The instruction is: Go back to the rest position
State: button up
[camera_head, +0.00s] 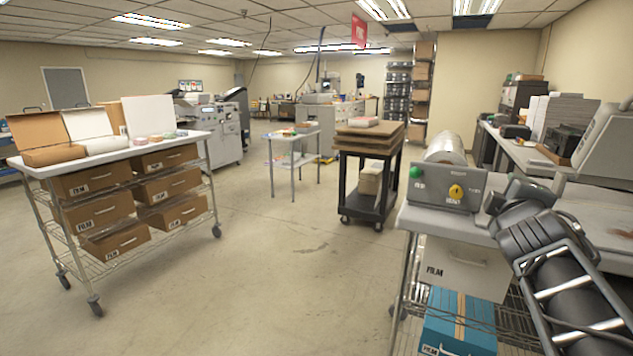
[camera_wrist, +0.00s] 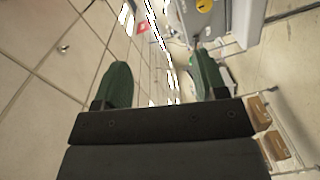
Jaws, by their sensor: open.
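My gripper shows in the wrist view (camera_wrist: 163,85), with its two dark green fingers spread wide and nothing between them. The wrist view is tilted, with ceiling tiles on the left and the room on the right. In the head view my arm is folded at the right, beside a control box (camera_head: 446,190) with a green button and a yellow knob. I cannot make out the gripper's fingers in the head view. The control box also shows at the top of the wrist view (camera_wrist: 195,15).
A wheeled wire rack (camera_head: 215,196) with several film boxes (camera_head: 97,209) stands at the left. A black cart (camera_head: 372,183) with brown boards and a small table (camera_head: 293,160) stand in the middle. A film roll (camera_head: 446,149) lies behind the control box. The floor (camera_head: 270,270) between is clear.

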jog(key=s+a+f+m+g+y+p, duration=0.1)
jog(key=s+f+m+g, duration=0.1)
jog(key=f+m+g, duration=0.45)
jog(key=s+a+f+m+g+y+p, duration=0.1)
jog(key=s+f+m, duration=0.15)
jog(key=f, duration=0.65)
jog(key=s+a+f+g+y+p, duration=0.2)
jog(key=s+a+f+y, duration=0.1)
jog(key=a, duration=0.4)
jog(key=s+a+f+m+g+y+p, duration=0.1)
jog(key=s+a+f+g+y+p, duration=0.1)
jog(key=a, duration=0.6)
jog(key=s+f+p, duration=0.1)
jog(key=s, duration=0.1)
jog(key=shift+s+a+f+y+p, duration=0.15)
jog(key=shift+s+a+y+p, duration=0.15)
jog(key=shift+y, duration=0.1)
jog(key=shift+a+g, duration=0.2)
jog(key=shift+g, duration=0.05)
jog(key=shift+c, duration=0.2)
